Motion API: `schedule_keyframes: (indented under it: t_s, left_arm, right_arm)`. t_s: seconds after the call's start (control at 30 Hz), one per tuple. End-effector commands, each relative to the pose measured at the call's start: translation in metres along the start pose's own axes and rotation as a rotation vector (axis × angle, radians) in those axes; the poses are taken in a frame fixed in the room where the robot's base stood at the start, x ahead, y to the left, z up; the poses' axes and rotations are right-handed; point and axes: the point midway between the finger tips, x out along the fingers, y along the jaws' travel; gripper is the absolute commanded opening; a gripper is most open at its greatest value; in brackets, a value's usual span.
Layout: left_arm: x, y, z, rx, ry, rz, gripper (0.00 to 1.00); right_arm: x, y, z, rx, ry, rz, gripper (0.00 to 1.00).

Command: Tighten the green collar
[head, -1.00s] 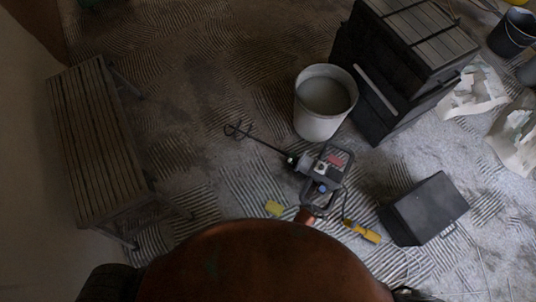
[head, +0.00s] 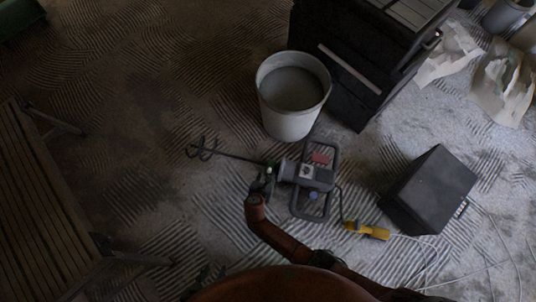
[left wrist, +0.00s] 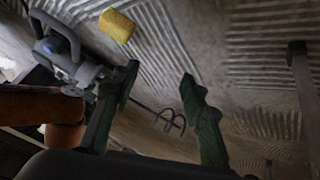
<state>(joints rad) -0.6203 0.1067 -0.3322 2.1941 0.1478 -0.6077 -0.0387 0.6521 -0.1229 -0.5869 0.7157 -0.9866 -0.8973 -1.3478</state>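The mixer (head: 312,175), a grey power tool with a frame handle, lies on the floor in the head view. Its shaft runs left to a wire paddle (head: 202,149). My right gripper (head: 264,178) is at the shaft end of the mixer's body, where the shaft enters. A small green patch shows there; I cannot tell collar from fingertips, nor whether the fingers are closed. My left gripper (head: 204,272) is low in the head view, apart from the mixer. In the left wrist view its green fingers (left wrist: 160,80) are spread and empty, with the paddle (left wrist: 170,122) beyond them.
A white bucket (head: 291,97) stands behind the mixer. A black drawer cabinet (head: 345,75), a dark box (head: 432,190) and a yellow cable connector (head: 367,231) are to the right. A slatted bench (head: 40,215) is at left. A yellow sponge (left wrist: 117,25) lies on the floor.

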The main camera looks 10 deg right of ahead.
Motion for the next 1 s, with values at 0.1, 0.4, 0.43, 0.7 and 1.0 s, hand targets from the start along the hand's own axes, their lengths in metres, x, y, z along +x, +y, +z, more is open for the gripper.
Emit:
schedule_keyframes:
  t_s: [0.1,0.4,0.43,0.7,1.0]
  left_arm:
    - [0.014,-0.009,0.013,0.019,0.038,-0.01,0.4]
    - [0.028,-0.018,0.023,0.055,0.131,-0.013,0.4]
    - [0.028,-0.019,0.024,0.057,0.137,-0.013,0.4]
    - [0.029,-0.019,0.023,0.062,0.156,-0.012,0.4]
    - [0.029,-0.019,0.023,0.062,0.155,-0.012,0.4]
  right_arm:
    - [0.018,-0.001,-0.005,-0.001,0.004,-0.002,0.3]
    - [0.04,-0.001,-0.003,0.0,0.003,-0.002,0.3]
    - [0.041,-0.001,-0.003,0.0,0.003,-0.002,0.3]
    - [0.043,-0.001,0.0,0.002,0.001,-0.001,0.3]
    - [0.043,-0.001,-0.001,0.002,0.001,-0.001,0.19]
